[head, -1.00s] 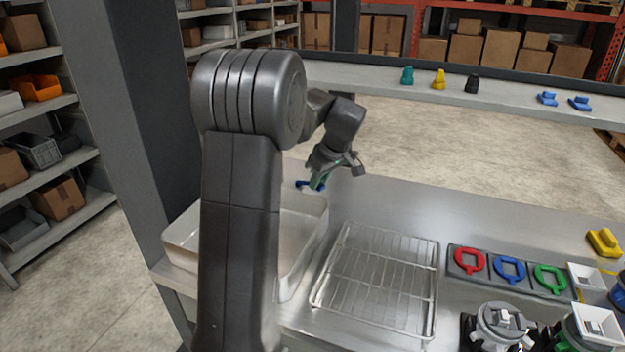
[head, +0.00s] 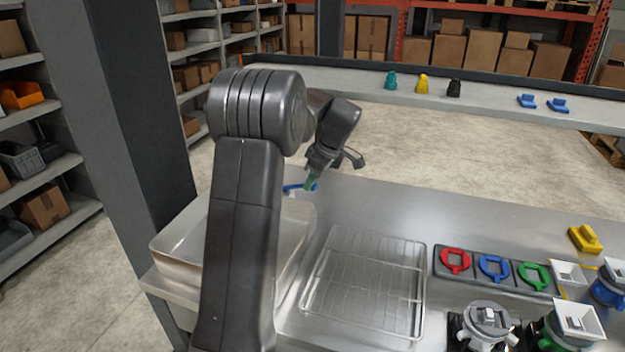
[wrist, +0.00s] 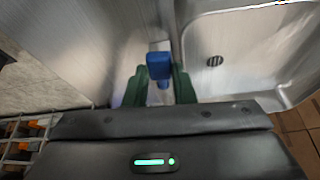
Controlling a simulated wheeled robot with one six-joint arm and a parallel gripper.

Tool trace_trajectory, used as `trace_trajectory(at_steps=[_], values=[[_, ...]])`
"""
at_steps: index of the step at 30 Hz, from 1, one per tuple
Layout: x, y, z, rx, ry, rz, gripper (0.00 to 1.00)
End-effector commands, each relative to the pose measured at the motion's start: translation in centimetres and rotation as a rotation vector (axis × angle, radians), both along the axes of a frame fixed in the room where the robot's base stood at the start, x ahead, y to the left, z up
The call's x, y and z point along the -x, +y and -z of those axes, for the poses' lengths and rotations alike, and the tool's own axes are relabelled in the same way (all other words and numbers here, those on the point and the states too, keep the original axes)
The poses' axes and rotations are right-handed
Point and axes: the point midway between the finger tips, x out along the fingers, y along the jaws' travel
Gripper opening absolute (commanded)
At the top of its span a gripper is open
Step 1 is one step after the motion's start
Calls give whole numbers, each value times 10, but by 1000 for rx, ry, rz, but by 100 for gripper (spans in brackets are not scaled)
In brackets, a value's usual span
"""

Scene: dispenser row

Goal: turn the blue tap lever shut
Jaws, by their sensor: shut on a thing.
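The blue tap lever (wrist: 158,66) shows in the wrist view between the two green fingers of my gripper (wrist: 160,86), which is shut on it. In the head view the blue lever (head: 293,188) shows beside the tip of my gripper (head: 312,184), above the back edge of the sink basin. The lever's far end points left in the head view. The tap's body and its base are mostly hidden by my arm and gripper.
The sink basin (head: 168,262) with its drain (wrist: 215,61) lies beside the tap. A wire rack (head: 318,290) lies to its right. Red, blue and green rings (head: 455,261) sit farther right, near the dispensers (head: 487,322). A shelf (head: 480,100) runs behind the counter.

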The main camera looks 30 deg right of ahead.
Motion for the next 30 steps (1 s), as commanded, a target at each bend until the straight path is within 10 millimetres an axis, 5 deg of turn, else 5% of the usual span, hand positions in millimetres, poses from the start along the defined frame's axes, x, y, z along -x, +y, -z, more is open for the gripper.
trace_trajectory(at_steps=[3, 4, 7, 17, 30], values=[[-1, 0, -2, 3, -3, 2, 0], [-1, 0, -2, 3, -3, 2, 29], [0, 0, -1, 2, -2, 1, 45], [1, -1, -4, 2, -2, 1, 45], [21, -15, -63, 2, -2, 1, 45]])
